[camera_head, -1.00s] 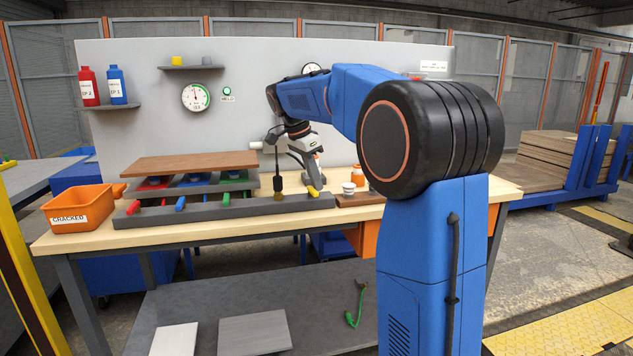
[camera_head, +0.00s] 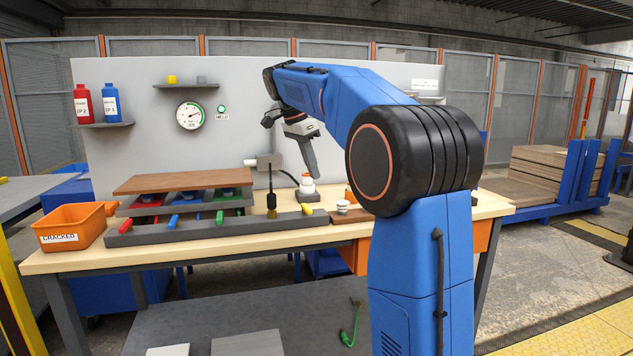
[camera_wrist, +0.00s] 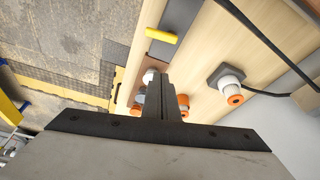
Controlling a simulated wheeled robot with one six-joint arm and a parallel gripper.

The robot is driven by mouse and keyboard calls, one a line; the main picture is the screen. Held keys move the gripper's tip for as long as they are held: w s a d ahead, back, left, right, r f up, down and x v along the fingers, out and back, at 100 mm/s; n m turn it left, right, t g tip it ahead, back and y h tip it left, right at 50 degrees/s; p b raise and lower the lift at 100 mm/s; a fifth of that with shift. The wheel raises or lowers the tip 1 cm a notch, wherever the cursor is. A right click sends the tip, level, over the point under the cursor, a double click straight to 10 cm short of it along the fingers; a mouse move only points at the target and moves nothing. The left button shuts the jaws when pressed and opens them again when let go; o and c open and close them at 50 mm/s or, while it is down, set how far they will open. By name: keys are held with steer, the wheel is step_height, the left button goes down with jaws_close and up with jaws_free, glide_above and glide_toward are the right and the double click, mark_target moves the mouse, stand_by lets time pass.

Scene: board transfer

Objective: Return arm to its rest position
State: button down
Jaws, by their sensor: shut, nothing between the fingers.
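My blue arm is raised and bent above the workbench (camera_head: 200,243). My gripper (camera_head: 314,172) hangs from its far end, fingers pointing down, above the right part of the bench. In the wrist view the two fingers (camera_wrist: 160,84) are together with nothing between them. Below them are orange-and-white items (camera_wrist: 182,102), partly hidden by the fingers. A white-and-orange piece on a dark base (camera_wrist: 230,88) stands to the right in that view; in the head view it (camera_head: 307,188) shows just below the gripper.
A grey rack (camera_head: 165,236) with coloured handles lies along the bench front. A brown board (camera_head: 183,181) lies over coloured bins. An orange "CRACKED" bin (camera_head: 60,240) stands at left. A dark post (camera_head: 271,188) stands left of my gripper. The panel (camera_head: 140,140) is behind.

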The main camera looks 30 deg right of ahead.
steer(key=shift+a+r, duration=0.1)
steer(key=shift+r, duration=0.25)
stand_by(0.3)
